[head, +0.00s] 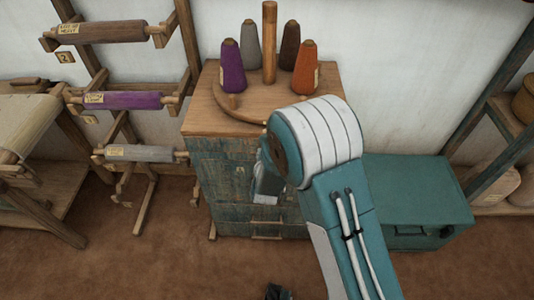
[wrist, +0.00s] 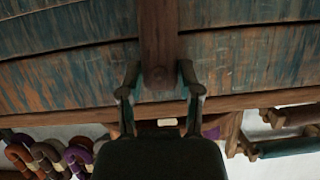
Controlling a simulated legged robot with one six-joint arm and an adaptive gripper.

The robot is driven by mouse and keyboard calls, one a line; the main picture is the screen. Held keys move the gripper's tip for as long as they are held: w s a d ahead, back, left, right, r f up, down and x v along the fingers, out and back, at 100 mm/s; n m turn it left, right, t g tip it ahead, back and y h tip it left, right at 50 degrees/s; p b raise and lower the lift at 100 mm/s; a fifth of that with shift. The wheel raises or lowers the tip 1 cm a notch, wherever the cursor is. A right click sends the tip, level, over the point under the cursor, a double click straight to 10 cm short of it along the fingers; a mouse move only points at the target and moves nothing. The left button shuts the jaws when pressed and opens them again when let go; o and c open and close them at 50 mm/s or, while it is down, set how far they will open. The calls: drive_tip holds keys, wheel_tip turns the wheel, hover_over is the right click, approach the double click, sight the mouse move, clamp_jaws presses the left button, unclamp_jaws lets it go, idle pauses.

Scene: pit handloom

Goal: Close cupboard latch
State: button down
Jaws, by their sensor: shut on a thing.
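The cupboard (head: 222,165) has a worn blue-green front and a light wooden top. In the wrist view its painted boards (wrist: 70,60) fill the upper part, with a brown wooden bar (wrist: 158,35) between them. A rounded brown wooden piece, apparently the latch (wrist: 159,78), sits at the bar's end. My gripper (wrist: 160,74) has one finger on each side of this piece and is shut on it. In the head view my gripper (head: 266,185) is at the cupboard front, partly hidden by my arm. Whether the latch is engaged cannot be told.
Several yarn cones, including a purple one (head: 233,68), stand on a wooden holder on the cupboard top. A teal chest (head: 415,190) stands to the right. Racks with wound rollers (head: 118,100) stand at left. Brown floor (head: 150,265) is open in front.

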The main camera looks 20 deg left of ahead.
drive_tip(key=shift+s+f+n+h, duration=0.2)
drive_tip(key=shift+f+n+h, duration=0.1)
drive_tip(key=shift+f+n, duration=0.1)
drive_tip(key=shift+c, duration=1.4)
unclamp_jaws()
drive_tip(key=shift+w+a+r, duration=0.1)
drive_tip(key=shift+a+r, duration=0.05)
drive_tip(key=v, duration=1.2)
